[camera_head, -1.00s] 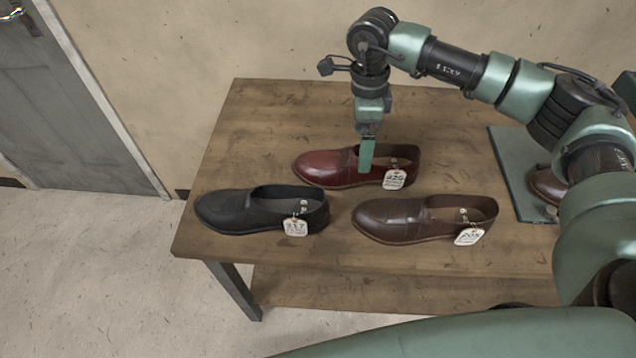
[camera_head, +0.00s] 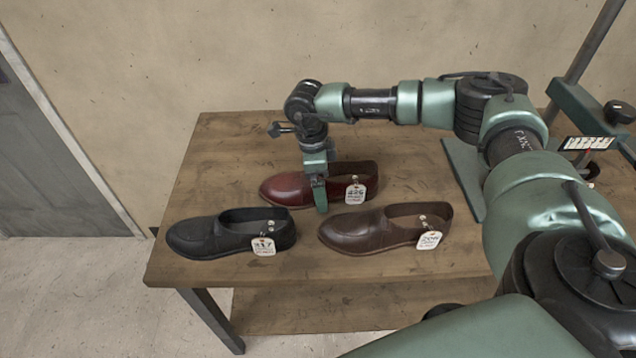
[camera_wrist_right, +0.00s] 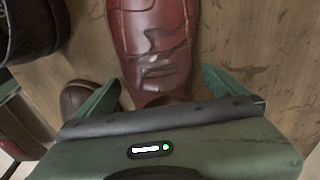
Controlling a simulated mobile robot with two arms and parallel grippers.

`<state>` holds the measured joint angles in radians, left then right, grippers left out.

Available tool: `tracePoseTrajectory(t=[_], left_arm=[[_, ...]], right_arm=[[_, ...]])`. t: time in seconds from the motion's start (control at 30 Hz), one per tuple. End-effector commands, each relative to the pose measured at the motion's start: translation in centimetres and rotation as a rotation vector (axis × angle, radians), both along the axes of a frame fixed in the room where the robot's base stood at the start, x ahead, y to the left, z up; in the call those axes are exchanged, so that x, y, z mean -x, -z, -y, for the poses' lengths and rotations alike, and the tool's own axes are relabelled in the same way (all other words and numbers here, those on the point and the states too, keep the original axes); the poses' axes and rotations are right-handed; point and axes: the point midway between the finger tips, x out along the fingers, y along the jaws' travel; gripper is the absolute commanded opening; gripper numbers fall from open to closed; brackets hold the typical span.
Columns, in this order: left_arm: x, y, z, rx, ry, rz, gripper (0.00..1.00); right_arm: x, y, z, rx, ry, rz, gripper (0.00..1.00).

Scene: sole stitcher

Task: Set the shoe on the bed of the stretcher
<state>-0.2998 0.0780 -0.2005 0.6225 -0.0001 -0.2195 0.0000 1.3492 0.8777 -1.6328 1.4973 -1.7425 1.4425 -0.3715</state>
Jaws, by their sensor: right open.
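A dark red shoe with a white tag (camera_head: 288,189) lies on the table, toe to the left. A black shoe (camera_head: 225,235) and a brown shoe (camera_head: 350,232), both tagged, lie in front of it. My right gripper (camera_head: 319,200) points down at the red shoe's middle. In the right wrist view its open fingers (camera_wrist_right: 160,92) stand on either side of the red shoe (camera_wrist_right: 152,45); contact is not clear. The stretcher's green machine (camera_head: 590,105) stands at the right, its bed mostly hidden by my arm. My left gripper is out of view.
The wooden table (camera_head: 235,140) is clear behind and left of the shoes. A green plate (camera_head: 462,170) lies on its right part, partly behind my arm. A grey door (camera_head: 60,150) is at the left.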

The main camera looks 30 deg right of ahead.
Motion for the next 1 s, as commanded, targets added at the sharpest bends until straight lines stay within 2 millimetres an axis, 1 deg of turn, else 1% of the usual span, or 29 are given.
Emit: tracePoseTrajectory(t=[0.03,0.1,0.27,0.3,0.37,0.4,0.47,0.5,0.6,0.87,1.0], left_arm=[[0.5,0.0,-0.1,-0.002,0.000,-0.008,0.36],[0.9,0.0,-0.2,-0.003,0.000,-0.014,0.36],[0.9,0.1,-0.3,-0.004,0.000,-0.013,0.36],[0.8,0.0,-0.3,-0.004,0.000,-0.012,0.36],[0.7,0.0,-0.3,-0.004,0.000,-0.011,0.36],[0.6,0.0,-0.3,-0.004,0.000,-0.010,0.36],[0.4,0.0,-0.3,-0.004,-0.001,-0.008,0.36],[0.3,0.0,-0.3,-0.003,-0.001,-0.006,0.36],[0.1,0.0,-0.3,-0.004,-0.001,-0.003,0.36],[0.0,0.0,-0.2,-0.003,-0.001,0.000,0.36],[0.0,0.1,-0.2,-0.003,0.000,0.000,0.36]], right_arm=[[0.0,0.3,0.0,0.000,0.000,0.000,1.00],[0.0,0.4,0.0,0.000,-0.001,0.000,1.00],[0.0,0.4,0.0,0.000,-0.001,0.001,1.00],[0.0,0.4,0.0,0.000,-0.001,0.001,0.89],[0.0,0.4,0.0,0.000,-0.001,0.001,0.72],[0.0,0.4,0.0,0.000,-0.001,0.001,0.61],[0.0,0.4,0.0,0.000,-0.001,0.001,0.44],[0.0,0.4,0.0,0.000,-0.001,0.001,0.33],[-0.1,0.3,0.0,-0.001,-0.001,0.003,0.08],[-0.1,0.1,0.0,-0.001,-0.001,0.003,0.08],[-0.1,-0.8,0.0,0.000,0.000,0.004,0.08]])
